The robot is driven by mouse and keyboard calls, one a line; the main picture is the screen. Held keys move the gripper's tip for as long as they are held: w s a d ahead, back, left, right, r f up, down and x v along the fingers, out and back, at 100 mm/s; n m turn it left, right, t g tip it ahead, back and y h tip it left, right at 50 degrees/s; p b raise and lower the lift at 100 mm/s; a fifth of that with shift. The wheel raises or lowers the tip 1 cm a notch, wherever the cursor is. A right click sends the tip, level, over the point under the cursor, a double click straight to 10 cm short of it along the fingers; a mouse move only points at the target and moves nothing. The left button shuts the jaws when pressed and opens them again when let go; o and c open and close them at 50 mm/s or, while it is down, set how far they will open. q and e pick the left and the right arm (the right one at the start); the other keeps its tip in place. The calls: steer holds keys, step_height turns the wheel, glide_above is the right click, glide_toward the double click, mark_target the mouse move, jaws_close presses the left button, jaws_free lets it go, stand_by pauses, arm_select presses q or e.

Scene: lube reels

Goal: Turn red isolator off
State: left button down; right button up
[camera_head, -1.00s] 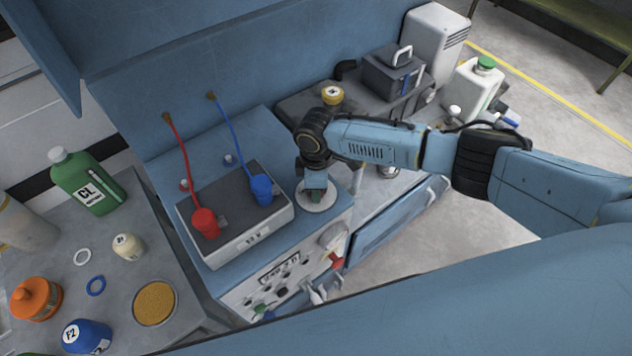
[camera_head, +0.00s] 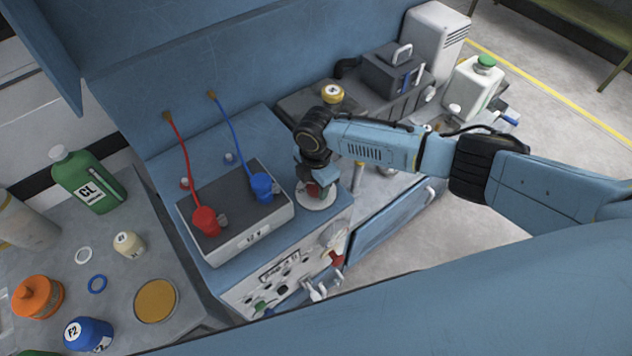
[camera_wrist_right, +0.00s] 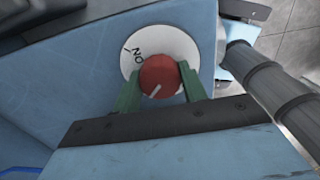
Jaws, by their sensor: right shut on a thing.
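The red isolator is a round red knob (camera_wrist_right: 159,75) with a white pointer line, on a white disc (camera_wrist_right: 183,45) marked ON. In the wrist view the line points to the lower left, away from the ON mark. My right gripper (camera_wrist_right: 158,80) is shut on the knob, with one green finger on each side. In the head view the white disc (camera_head: 317,203) lies on the blue cabinet top, right of the grey box. My right gripper (camera_head: 318,190) is over it and hides most of the knob. My left gripper is not in view.
The grey box (camera_head: 258,238) with a red plug (camera_head: 205,222) and a blue plug (camera_head: 262,187) stands just left of the isolator. A dark case (camera_head: 392,75) and a white jug (camera_head: 470,90) stand behind my right arm.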

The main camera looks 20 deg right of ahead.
stand_by(0.4)
steer(key=o, duration=1)
step_height(320, 180, up, 14)
steer(key=shift+f, duration=0.25)
